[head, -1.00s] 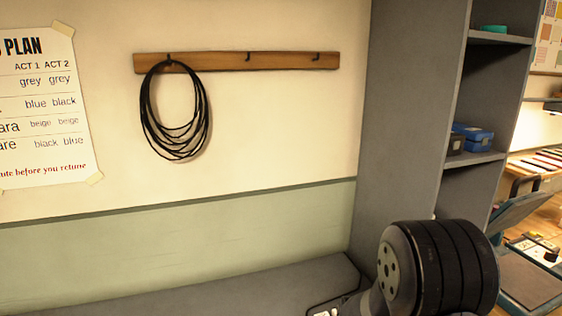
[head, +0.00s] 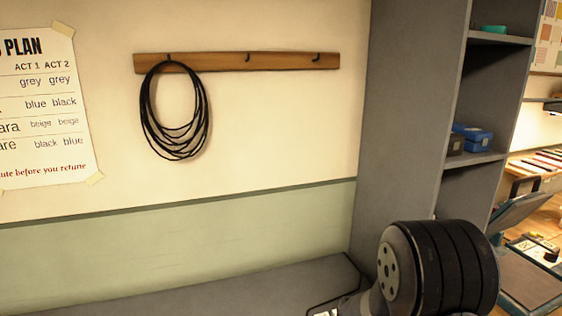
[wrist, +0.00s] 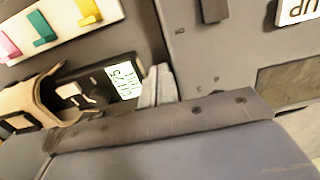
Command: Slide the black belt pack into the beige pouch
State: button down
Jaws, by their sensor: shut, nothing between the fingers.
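In the wrist view, the black belt pack (wrist: 95,80) lies on a grey surface with its lit display facing up. Its left end is at the mouth of the beige pouch (wrist: 40,92) and seems partly inside it; how deep I cannot tell. My gripper (wrist: 152,85) is shut and empty, its pale fingers at the pack's right end, close to or touching it. The head view does not clearly show pack, pouch or fingers; a small dark-edged shape with a white patch is cut off at its bottom edge.
In the wrist view, a pale strip with coloured clips (wrist: 50,30) lies beyond the pouch. In the head view, a black cable coil (head: 175,110) hangs from a wooden hook rail (head: 235,62). A grey shelf unit (head: 410,120) stands at right, holding a blue box (head: 473,138).

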jog(key=shift+f, duration=0.2)
jog(key=shift+f+b, duration=0.65)
jog(key=shift+b, duration=0.05)
jog(key=shift+f, duration=0.1)
jog(key=shift+s+f, duration=0.2)
